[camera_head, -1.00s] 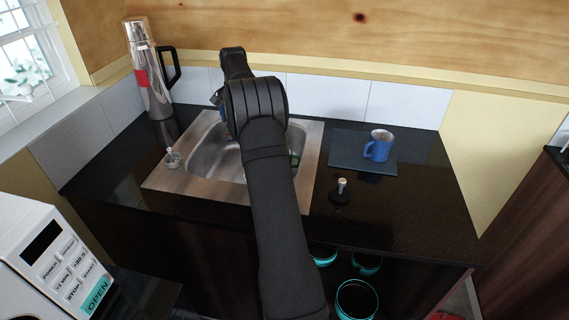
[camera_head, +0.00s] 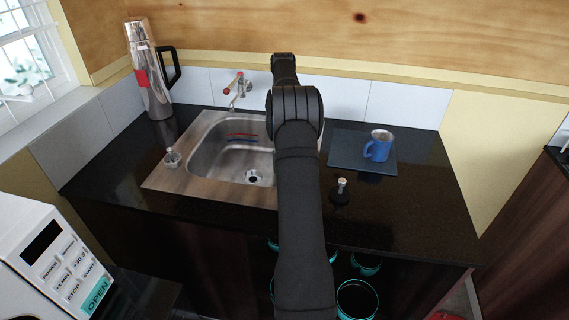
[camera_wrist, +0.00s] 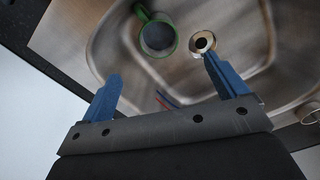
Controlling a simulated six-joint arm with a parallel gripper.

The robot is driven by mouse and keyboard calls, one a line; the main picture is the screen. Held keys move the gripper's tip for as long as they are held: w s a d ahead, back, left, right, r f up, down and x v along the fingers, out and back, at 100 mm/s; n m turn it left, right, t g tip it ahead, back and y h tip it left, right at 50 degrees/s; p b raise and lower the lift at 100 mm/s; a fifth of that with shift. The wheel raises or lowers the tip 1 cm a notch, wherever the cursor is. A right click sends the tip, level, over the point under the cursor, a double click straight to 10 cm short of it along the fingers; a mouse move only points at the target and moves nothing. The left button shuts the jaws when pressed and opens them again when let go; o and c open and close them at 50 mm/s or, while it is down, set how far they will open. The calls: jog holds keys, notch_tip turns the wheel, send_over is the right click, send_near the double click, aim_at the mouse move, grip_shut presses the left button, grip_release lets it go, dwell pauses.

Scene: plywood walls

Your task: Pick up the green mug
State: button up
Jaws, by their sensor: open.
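The green mug (camera_wrist: 157,38) is in the sink basin, seen from above in the wrist view, with its open top facing up and its handle pointing to the upper left. In the head view my arm hides it. My gripper (camera_wrist: 162,70) is open and empty, with its blue fingers apart. The mug appears beyond the fingertips and between them in the picture, not touching either one. The height of the fingers above it is hard to tell. In the head view the gripper is hidden behind my arm.
The sink (camera_head: 215,165) has a drain (camera_head: 253,178) and a red and a blue item (camera_head: 240,137). A tap (camera_head: 238,88) stands behind. A blue mug (camera_head: 377,148) rests on a dark mat (camera_head: 345,152) at right. A tall flask (camera_head: 148,75) stands back left.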

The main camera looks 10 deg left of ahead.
jog(key=shift+w+f, duration=0.15)
jog(key=shift+f, duration=4)
jog(key=shift+w+f, duration=0.1)
jog(key=shift+f, duration=4.05)
jog(key=c, duration=1.3)
jog(key=shift+c, duration=0.4)
jog(key=shift+r, duration=0.25)
